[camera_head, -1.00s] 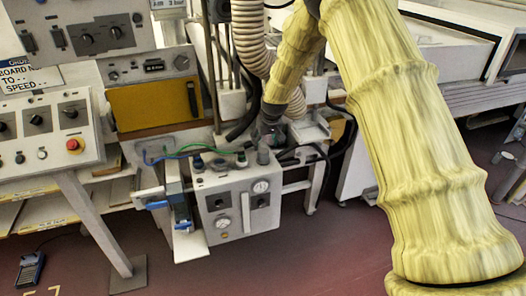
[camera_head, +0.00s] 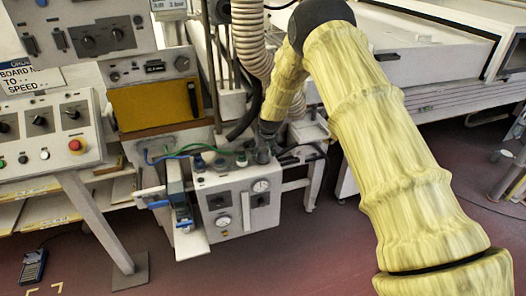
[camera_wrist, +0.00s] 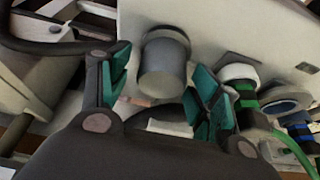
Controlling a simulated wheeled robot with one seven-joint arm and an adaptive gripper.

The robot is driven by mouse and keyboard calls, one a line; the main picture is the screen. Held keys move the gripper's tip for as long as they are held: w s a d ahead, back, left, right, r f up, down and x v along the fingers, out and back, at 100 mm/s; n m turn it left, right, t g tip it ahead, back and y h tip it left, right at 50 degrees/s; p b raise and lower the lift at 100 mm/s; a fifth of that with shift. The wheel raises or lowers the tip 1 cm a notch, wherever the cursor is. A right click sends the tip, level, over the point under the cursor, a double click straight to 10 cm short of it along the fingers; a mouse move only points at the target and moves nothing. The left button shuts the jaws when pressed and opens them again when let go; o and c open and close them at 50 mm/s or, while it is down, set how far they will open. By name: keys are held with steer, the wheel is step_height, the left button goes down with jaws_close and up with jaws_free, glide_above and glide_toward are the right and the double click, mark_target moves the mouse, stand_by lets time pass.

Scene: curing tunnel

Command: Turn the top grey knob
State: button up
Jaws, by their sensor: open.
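The top grey knob (camera_wrist: 163,68) is a plain grey cylinder on top of the white control box (camera_head: 237,205). In the wrist view it stands between my two teal-padded fingers, with a visible space on each side. My gripper (camera_wrist: 161,80) is open around it and appears not to touch it. In the head view my gripper (camera_head: 267,134) points down just above the knob (camera_head: 262,157), at the box's back right corner. My gripper partly hides that corner.
Fittings with green (camera_head: 241,159) and blue (camera_head: 198,162) bands stand left of the knob, with hoses attached. A ribbed hose (camera_head: 248,40) hangs close behind my arm. Gauges sit on the box front. A console (camera_head: 45,130) stands at left.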

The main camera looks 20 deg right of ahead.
steer(key=shift+c, duration=0.4)
steer(key=c, duration=0.9)
steer(key=shift+c, duration=0.2)
steer(key=shift+f+m+b, duration=0.1)
steer(key=shift+m+b, duration=0.25)
steer(key=shift+m, duration=0.15)
steer(key=shift+m+h, duration=0.4)
steer(key=shift+m, duration=0.2)
